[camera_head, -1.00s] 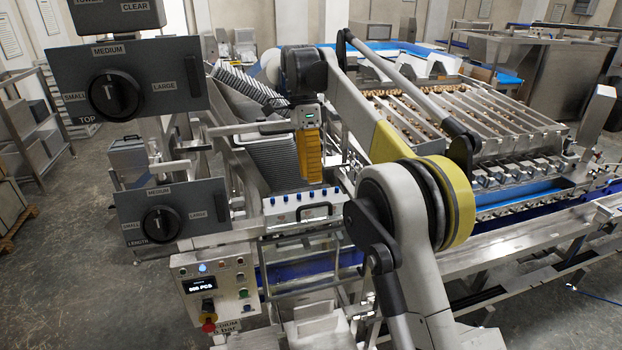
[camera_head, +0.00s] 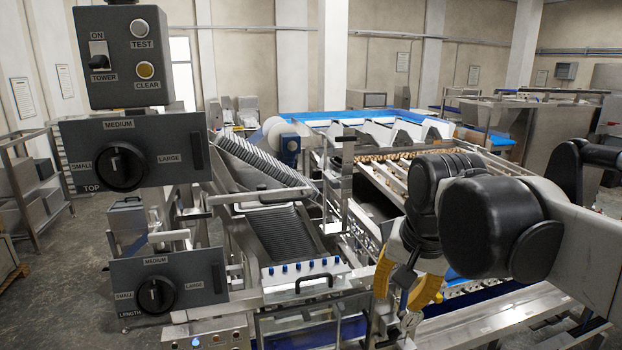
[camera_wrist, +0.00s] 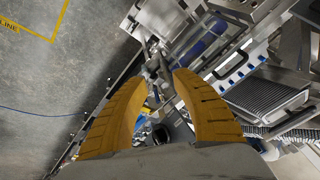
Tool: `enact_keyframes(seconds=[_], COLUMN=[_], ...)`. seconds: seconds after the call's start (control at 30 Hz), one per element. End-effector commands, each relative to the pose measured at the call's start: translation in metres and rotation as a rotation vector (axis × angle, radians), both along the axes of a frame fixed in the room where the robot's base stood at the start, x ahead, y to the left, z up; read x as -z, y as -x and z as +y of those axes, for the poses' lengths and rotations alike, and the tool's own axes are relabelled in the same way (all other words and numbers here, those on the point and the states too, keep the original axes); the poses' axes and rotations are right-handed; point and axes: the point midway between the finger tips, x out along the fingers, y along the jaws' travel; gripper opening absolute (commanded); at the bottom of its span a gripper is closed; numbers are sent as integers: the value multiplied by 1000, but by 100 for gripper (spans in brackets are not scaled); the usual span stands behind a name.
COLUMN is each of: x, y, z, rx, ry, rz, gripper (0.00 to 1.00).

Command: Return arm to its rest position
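My gripper (camera_head: 398,298) hangs at the lower right of centre in the head view, its yellow fingers pointing down and spread apart. In the wrist view the two yellow fingers (camera_wrist: 161,84) also stand apart with nothing held between them. My arm comes in from the right edge of the head view, folded, with its black joints in front of the machine. The gripper appears clear of the control boxes at the left; its exact height over the machine's rails is hard to tell.
The TOP dial panel (camera_head: 140,155), LENGTH dial panel (camera_head: 170,282) and TOWER switch box (camera_head: 122,58) stand at the left. A tray magazine (camera_head: 283,232) and a blue-button panel (camera_head: 303,277) fill the middle. Bare floor (camera_wrist: 45,100) shows in the wrist view.

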Motion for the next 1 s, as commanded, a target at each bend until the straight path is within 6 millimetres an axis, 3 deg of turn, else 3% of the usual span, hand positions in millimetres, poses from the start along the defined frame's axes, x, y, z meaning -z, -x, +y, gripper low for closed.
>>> enact_keyframes(seconds=[0.03, 0.1, 0.47, 0.77, 1.0], x=[12, 27, 102, 186, 276], y=[20, 39, 109, 106, 106], z=[-8, -16, -41, -40, -40], rx=[-43, -108, -341, -343, -342], ry=[18, 48, 212, 210, 209], rz=[-42, -98, -301, -299, -298], gripper=[32, 32, 32, 32, 32])
